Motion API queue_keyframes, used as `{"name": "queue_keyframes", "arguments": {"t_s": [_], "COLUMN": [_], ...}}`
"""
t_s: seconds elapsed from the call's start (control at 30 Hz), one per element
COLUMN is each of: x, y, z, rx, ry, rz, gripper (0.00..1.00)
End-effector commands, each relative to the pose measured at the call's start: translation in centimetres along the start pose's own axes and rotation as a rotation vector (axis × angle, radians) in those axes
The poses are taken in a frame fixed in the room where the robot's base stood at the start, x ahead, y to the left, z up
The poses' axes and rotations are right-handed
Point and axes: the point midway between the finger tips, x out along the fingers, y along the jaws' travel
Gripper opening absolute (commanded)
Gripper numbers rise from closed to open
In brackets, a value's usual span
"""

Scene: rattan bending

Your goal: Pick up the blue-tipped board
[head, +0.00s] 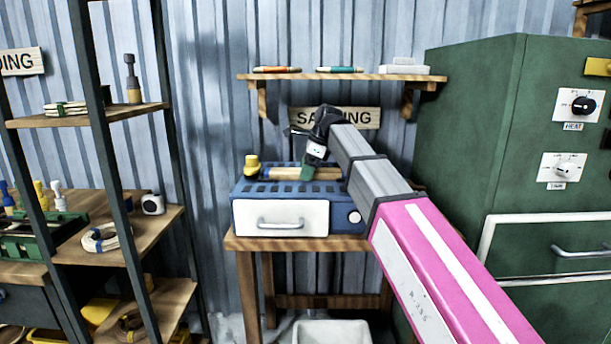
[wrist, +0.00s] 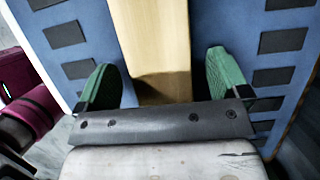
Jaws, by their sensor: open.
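A pale wooden board (head: 285,173) lies along the top of the blue machine (head: 240,190) in the head view. In the wrist view the board (wrist: 152,45) runs from the top edge down between my two green fingers. My gripper (head: 307,172) is at the board in the head view. In the wrist view my gripper (wrist: 160,80) is open, one finger on each side of the board, with a gap on both sides.
The machine has a white drawer front (head: 280,217) and stands on a wooden table (head: 245,243). A yellow knob-like piece (head: 252,165) is at its left end. A wall shelf (head: 340,77) hangs above. A green cabinet (head: 470,130) stands right, and a shelf rack (head: 140,230) left.

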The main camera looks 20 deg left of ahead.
Motion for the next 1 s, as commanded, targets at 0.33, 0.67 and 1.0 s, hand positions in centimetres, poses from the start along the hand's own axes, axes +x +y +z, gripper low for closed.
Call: {"name": "queue_keyframes", "arguments": {"t_s": [0.33,0.67,1.0], "x": [-0.1,-1.0,-6.5], "y": [0.0,-0.1,-0.2], "z": [0.0,0.4,2.8], "rx": [0.000,-0.001,-0.001], "ry": [0.000,-0.001,-0.001], "rz": [0.000,-0.001,-0.002], "gripper": [0.34,0.34,0.34]}}
